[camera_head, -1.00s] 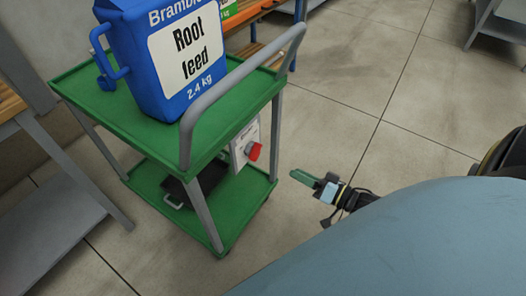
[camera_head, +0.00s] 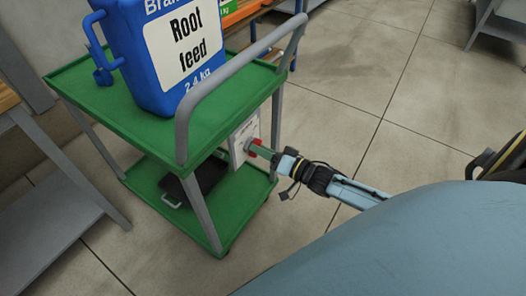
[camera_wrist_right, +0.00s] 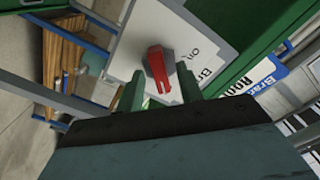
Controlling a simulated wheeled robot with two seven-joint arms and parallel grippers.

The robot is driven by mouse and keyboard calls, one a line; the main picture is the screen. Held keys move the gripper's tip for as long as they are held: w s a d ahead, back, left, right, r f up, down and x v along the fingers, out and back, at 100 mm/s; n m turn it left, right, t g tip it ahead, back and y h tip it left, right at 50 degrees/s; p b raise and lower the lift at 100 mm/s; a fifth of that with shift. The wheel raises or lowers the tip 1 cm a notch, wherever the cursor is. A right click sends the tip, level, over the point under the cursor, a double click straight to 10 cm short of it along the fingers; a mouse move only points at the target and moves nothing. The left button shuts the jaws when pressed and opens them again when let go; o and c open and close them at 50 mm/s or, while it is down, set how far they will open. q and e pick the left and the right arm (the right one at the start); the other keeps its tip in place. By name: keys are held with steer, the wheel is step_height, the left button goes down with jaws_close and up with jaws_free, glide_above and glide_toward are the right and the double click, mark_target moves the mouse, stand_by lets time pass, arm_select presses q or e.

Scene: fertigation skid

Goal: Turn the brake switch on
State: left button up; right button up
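The brake switch is a red knob (camera_wrist_right: 159,72) on a grey round base, mounted on a white panel (camera_wrist_right: 190,32) with dark lettering. In the head view the red knob (camera_head: 256,148) shows on the panel (camera_head: 241,139) at the side of the green cart, partly hidden by my gripper. My right gripper (camera_head: 265,151) is at the knob in the head view. In the right wrist view its two green fingers (camera_wrist_right: 158,92) are apart, one on each side of the knob's lower part, with gaps visible. Whether they touch it cannot be told. My left gripper is not in view.
The green cart (camera_head: 75,85) has a grey handle (camera_head: 245,65) above the panel. A blue Root feed container (camera_head: 165,60) stands on its top shelf, and a black case (camera_head: 195,183) lies on its lower shelf.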

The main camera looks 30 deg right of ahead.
steer(key=shift+c, duration=0.5)
jaws_close()
